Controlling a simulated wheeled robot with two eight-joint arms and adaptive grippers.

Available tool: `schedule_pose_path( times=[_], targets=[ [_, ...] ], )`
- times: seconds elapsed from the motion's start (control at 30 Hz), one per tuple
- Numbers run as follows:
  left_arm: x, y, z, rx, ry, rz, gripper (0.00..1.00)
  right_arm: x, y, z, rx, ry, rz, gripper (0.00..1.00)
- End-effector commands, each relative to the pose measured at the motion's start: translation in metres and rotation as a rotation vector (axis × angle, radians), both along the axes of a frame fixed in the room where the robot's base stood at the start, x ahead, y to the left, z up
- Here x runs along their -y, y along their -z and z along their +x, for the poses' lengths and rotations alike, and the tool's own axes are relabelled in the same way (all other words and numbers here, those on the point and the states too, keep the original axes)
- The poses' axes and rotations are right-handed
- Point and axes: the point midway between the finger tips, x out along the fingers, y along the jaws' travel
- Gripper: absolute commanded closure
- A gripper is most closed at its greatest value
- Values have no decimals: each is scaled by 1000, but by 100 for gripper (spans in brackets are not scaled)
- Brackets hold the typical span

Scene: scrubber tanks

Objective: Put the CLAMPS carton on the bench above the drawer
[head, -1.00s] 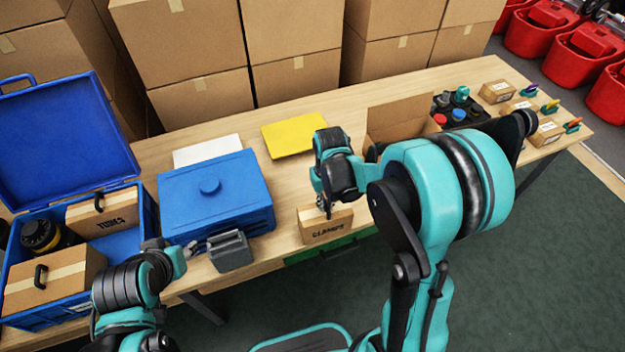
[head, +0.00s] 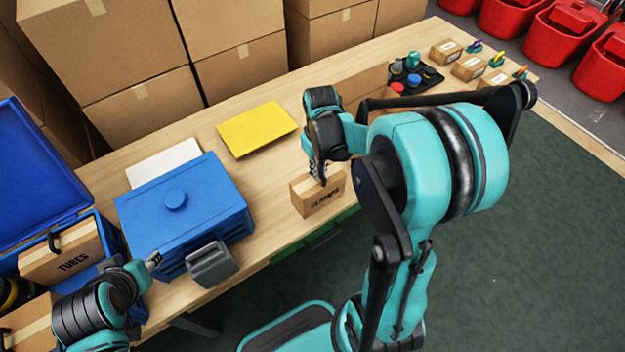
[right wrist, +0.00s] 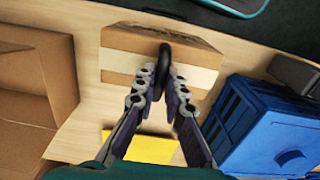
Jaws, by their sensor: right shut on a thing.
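The CLAMPS carton (head: 320,199), a small brown box with black lettering, is upright at the bench's (head: 258,217) front edge, above the green drawer (head: 289,251). Whether its base touches the bench I cannot tell. My right gripper (head: 318,178) is over the carton. In the right wrist view, the fingers (right wrist: 165,82) are shut on the black handle of the carton (right wrist: 120,57). My left gripper (head: 153,262) is low at the left, beside the blue drawer box; its finger opening is too small to judge.
Left of the carton stand a grey holder (head: 212,264) and a blue drawer box (head: 185,212). A yellow folder (head: 257,129) lies behind. An open brown box (head: 362,88) stands behind my right arm. A blue case (head: 40,185) with the TUBES carton (head: 62,256) is far left.

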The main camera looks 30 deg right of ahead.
Motion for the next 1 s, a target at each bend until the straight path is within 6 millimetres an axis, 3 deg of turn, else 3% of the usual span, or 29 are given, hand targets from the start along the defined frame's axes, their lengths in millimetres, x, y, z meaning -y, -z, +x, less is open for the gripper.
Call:
schedule_pose_path(
  times=[0.17,0.27,0.5,0.9,0.93,1.0],
  targets=[
    [0,7,0,0,0,0,60,-5,11,17,0,0,0,100],
    [0,9,0,0,0,0,60,-6,16,19,0,1,0,100],
    [0,27,0,0,0,0,60,-6,51,18,0,1,0,100],
    [0,30,0,0,0,0,60,-5,55,18,0,1,0,100],
    [0,29,0,0,0,0,60,-5,54,18,0,1,0,82],
    [0,28,0,0,0,0,60,-5,54,18,0,1,0,69]
  ],
)
